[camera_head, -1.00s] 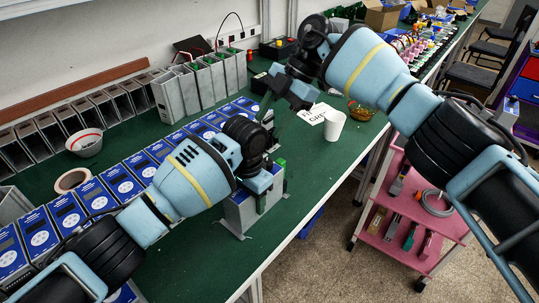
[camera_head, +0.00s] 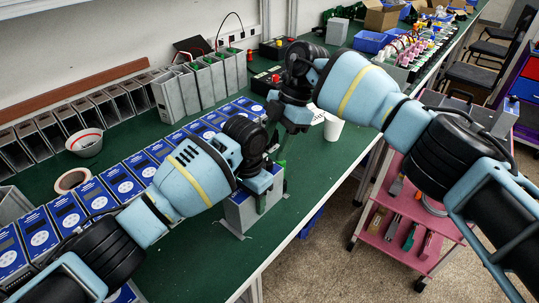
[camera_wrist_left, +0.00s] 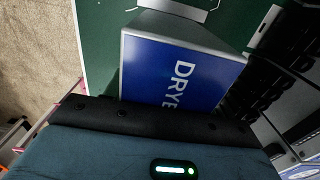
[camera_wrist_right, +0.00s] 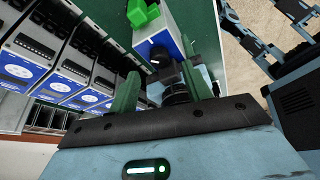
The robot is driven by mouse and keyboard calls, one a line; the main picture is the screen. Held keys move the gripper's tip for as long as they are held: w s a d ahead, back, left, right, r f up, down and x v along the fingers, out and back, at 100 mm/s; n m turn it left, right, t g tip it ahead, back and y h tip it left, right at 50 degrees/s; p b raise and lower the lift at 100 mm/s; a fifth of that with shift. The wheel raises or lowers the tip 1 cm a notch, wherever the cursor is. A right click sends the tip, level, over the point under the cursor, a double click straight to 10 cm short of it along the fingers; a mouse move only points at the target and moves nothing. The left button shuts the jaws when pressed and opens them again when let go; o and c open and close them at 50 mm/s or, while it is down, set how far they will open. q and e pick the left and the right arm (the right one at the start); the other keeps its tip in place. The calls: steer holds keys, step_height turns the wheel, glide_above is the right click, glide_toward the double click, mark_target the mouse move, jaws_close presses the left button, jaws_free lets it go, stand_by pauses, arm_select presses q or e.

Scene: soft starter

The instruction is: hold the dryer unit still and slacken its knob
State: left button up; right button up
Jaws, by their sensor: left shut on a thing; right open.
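The dryer unit (camera_head: 238,213) is a grey box standing on the green bench near its front edge. Its blue face with white lettering fills the middle of the left wrist view (camera_wrist_left: 170,72). My left gripper (camera_head: 260,192) is shut on the unit, with a green finger against its side. My right gripper (camera_head: 280,148) is open and empty, just above and behind the unit. In the right wrist view, a dark knob-like part (camera_wrist_right: 160,58) with a pale mark shows by the unit's blue face, between the open green fingers. In the head view the knob is hidden.
A row of blue-faced units (camera_head: 122,182) runs along the bench beside my left arm. A pink cart (camera_head: 400,235) is at right.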

mark_target(267, 161)
steer(key=shift+x, duration=2)
steer(key=c, duration=1)
